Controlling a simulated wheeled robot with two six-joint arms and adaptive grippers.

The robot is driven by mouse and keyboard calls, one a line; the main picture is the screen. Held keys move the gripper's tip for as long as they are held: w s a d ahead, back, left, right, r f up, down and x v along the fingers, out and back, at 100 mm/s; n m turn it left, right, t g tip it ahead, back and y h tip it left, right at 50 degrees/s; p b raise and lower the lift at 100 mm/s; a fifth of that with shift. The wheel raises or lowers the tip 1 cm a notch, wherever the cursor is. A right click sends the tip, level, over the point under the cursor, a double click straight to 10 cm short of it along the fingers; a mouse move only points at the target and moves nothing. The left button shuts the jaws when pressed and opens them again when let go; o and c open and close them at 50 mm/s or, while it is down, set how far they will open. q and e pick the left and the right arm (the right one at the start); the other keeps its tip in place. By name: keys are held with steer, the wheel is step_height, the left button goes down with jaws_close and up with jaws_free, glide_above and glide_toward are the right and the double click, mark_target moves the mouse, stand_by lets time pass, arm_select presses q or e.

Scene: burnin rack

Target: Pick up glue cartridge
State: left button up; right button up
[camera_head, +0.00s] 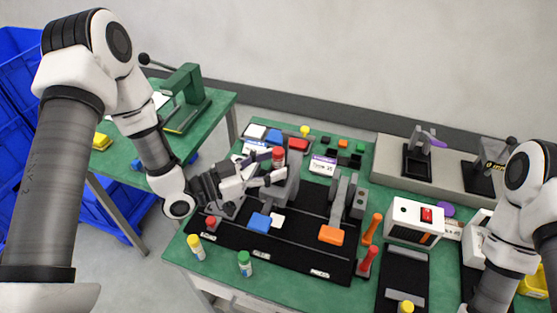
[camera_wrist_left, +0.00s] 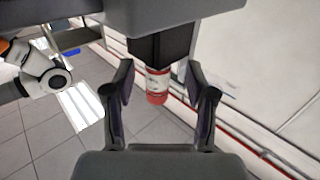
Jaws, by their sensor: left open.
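A cartridge with a red end and a pale label (camera_wrist_left: 157,84) shows between my left fingers in the left wrist view, against a dark holder. It seems to be the red-topped cylinder (camera_head: 279,156) at a grey fixture in the head view. My left gripper (camera_head: 270,168) is open beside it, fingers pointing right. In the left wrist view the open fingers (camera_wrist_left: 160,95) lie on either side of the cartridge, with gaps showing. Other capped cylinders stand nearer: a yellow-topped one (camera_head: 195,247), a green-topped one (camera_head: 245,264) and a small red-topped one (camera_head: 210,223). My right gripper is out of view.
The green table (camera_head: 290,284) carries a black station mat (camera_head: 285,254) with blue and orange blocks. A white box with a red switch (camera_head: 415,220) stands at right, near red and orange upright handles (camera_head: 371,229). Another green table (camera_head: 125,155) and blue bins (camera_head: 20,130) are at left.

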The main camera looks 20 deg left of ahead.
arm_select(q)
steer(key=shift+x, duration=0.8)
steer(key=shift+d+r, duration=0.1)
steer(key=shift+d, duration=0.2)
steer(key=shift+a, duration=0.1)
steer(key=c, duration=0.4)
jaws_close()
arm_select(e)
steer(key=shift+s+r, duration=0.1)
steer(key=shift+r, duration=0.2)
arm_select(q)
steer(key=shift+r, duration=0.1)
